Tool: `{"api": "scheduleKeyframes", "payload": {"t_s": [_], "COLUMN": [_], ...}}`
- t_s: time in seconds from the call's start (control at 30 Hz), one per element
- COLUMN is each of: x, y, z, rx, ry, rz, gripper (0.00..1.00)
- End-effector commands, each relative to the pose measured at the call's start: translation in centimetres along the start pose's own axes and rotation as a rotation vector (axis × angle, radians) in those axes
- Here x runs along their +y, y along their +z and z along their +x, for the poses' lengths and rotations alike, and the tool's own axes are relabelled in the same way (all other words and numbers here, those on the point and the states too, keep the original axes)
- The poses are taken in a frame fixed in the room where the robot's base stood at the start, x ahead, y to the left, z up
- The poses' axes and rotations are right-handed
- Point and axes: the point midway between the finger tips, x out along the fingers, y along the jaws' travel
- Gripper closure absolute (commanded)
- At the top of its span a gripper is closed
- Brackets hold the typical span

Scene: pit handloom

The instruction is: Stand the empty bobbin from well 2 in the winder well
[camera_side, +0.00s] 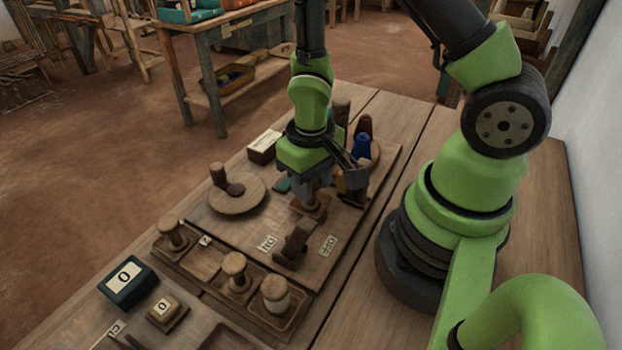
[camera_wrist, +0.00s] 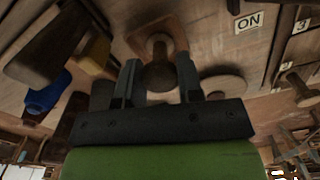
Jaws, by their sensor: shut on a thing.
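My gripper (camera_side: 312,194) is shut on a wooden bobbin, which shows end-on between the two fingers (camera_wrist: 159,76) in the wrist view. The square wooden winder well (camera_side: 305,209) lies directly below the fingers, and its rim also shows around the bobbin's far end (camera_wrist: 128,38). I cannot tell whether the bobbin rests on the well's floor. The fingers hide much of the bobbin in the side view. In the bobbin tray (camera_side: 196,276), the compartment by the small number tag (camera_side: 205,240) looks empty.
The tray holds other bobbins (camera_side: 173,233), (camera_side: 236,269), (camera_side: 275,294). A wooden lever (camera_side: 295,243) stands between the ON label (camera_side: 267,243) and OFF label (camera_side: 328,246). A round crank wheel (camera_side: 238,196) is to the left. A blue spool (camera_side: 362,145) stands close behind my gripper.

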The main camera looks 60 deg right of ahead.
Motion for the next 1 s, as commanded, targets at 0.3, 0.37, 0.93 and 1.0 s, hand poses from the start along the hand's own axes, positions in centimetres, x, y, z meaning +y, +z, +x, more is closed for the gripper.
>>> {"api": "scheduleKeyframes", "payload": {"t_s": [0.3, 0.37, 0.93, 1.0], "x": [0.0, 0.0, 0.0, -0.1], "y": [0.0, 0.0, -0.1, -0.2], "z": [0.3, 0.3, -3.0, -4.3], "rx": [-0.001, -0.001, 0.008, 0.010], "ry": [-0.001, -0.001, 0.000, -0.003], "rz": [0.000, 0.000, 0.003, 0.000], "gripper": [0.41, 0.41, 0.41, 0.41]}}
